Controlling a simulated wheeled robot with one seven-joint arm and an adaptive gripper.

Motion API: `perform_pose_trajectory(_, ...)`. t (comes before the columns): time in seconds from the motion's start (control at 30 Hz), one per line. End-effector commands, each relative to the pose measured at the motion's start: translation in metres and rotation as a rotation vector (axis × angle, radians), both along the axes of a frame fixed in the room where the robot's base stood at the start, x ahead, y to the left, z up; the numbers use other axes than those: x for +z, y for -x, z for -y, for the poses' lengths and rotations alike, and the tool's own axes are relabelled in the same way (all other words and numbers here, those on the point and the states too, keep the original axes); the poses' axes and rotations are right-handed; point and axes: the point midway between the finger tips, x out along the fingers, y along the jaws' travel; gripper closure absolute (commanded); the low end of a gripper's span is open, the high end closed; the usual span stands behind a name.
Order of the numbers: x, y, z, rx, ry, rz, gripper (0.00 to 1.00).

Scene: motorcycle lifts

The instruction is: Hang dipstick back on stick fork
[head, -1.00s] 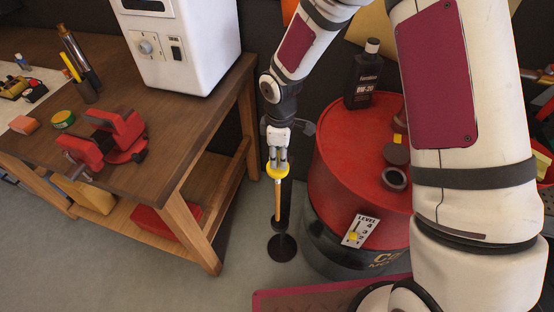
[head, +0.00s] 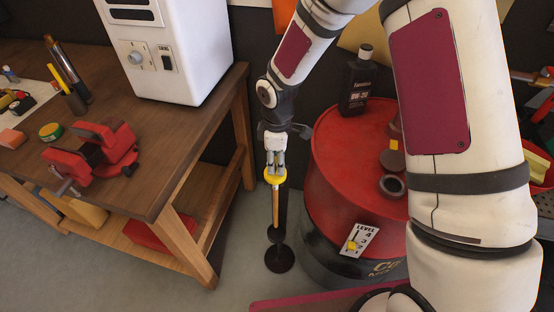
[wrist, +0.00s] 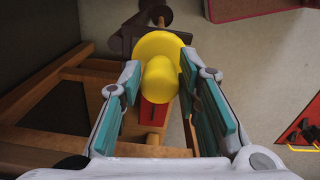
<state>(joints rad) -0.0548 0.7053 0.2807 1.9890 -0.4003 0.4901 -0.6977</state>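The dipstick has a yellow knob and flange (head: 275,178) and an orange-brown stick (head: 276,208) hanging nearly upright. My gripper (head: 275,166) points down at its top. In the wrist view dark fork parts (wrist: 117,42) show behind the yellow flange. I cannot tell whether the flange rests on the fork.
A red drum (head: 345,180) with a black bottle (head: 356,85) and a level sign stands close on the right. A wooden workbench (head: 165,150) with a red vise (head: 95,150) and white machine is on the left. Free floor lies around the stand's base.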

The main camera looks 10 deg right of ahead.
Motion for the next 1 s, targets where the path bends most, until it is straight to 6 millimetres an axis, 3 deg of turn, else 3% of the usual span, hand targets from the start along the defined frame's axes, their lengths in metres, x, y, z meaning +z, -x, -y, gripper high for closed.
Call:
perform_pose_trajectory(0.47, 0.006, -0.001, 0.0, -0.001, -0.001, 0.001, 0.5)
perform_pose_trajectory(1.0, 0.102, 0.0, 0.0, -0.002, 0.0, 0.003, 0.5)
